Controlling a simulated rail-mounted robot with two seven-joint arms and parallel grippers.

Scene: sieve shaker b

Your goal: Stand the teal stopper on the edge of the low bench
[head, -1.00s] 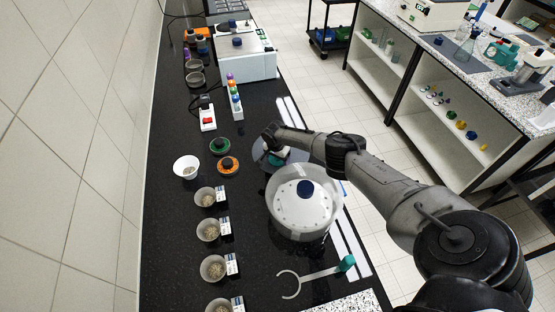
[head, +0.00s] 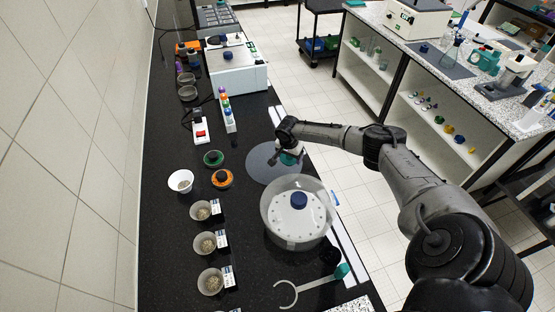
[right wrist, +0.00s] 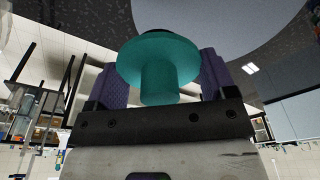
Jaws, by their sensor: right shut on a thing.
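The teal stopper (right wrist: 158,62) is between the two purple fingers of my right gripper (right wrist: 162,76), which is shut on it. Its wide round flange and narrower stem show in the right wrist view. In the head view, my right gripper (head: 290,152) holds the stopper (head: 288,159) over the right part of a round grey mat, near the edge of the black-topped bench (head: 180,245). The height of the stopper above the surface is hard to tell. Which surface is the low bench cannot be told for sure. My left gripper is not in view.
A clear round vessel with a blue knob (head: 298,203) stands just in front of the grey mat (head: 262,170). Bowls and jars line the left. Across the aisle stands a speckled-top bench (head: 490,80).

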